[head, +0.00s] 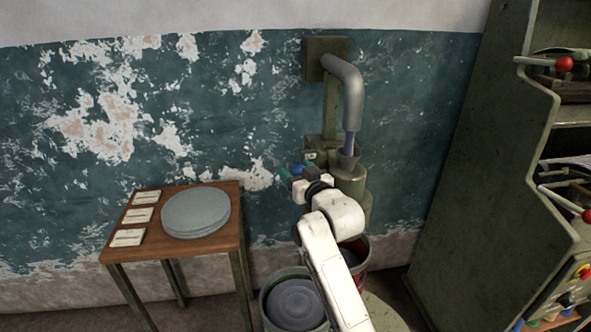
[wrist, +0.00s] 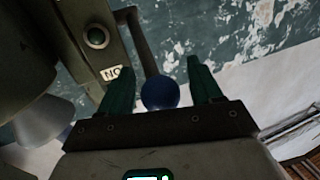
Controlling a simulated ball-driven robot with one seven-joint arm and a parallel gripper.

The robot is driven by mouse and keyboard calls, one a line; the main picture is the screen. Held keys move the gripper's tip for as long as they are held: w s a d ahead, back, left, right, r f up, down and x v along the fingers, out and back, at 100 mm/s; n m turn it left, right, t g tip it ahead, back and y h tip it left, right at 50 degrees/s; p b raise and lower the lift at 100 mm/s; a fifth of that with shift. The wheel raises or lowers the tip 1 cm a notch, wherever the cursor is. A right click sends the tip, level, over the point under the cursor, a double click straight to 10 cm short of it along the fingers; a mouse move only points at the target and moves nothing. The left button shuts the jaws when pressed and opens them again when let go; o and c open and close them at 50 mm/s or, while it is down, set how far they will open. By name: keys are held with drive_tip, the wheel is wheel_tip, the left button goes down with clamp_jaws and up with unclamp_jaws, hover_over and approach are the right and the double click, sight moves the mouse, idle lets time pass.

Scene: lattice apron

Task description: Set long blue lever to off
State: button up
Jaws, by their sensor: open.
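The long blue lever has a round blue knob (wrist: 160,93) on a dark rod (wrist: 140,42) that runs up to the green machine in the wrist view. My gripper (wrist: 163,86) is open, with one dark green finger on each side of the knob. I cannot tell whether either finger touches it. A pale label (wrist: 112,73) beside the lever reads like "NO" from this angle. In the head view the blue knob (head: 297,170) shows small near my gripper (head: 296,172), left of the machine (head: 349,180). My arm hides part of the machine.
A grey pipe (head: 350,90) comes down from the wall to the machine. A wooden table (head: 175,247) with grey discs (head: 195,212) and cards stands left. Buckets (head: 293,303) stand below my arm. A green cabinet (head: 480,180) with red-knobbed levers (head: 563,64) stands right.

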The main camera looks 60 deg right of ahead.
drive_tip(key=shift+w+d, duration=0.1)
drive_tip(key=shift+w, duration=0.1)
clamp_jaws()
idle(0.6)
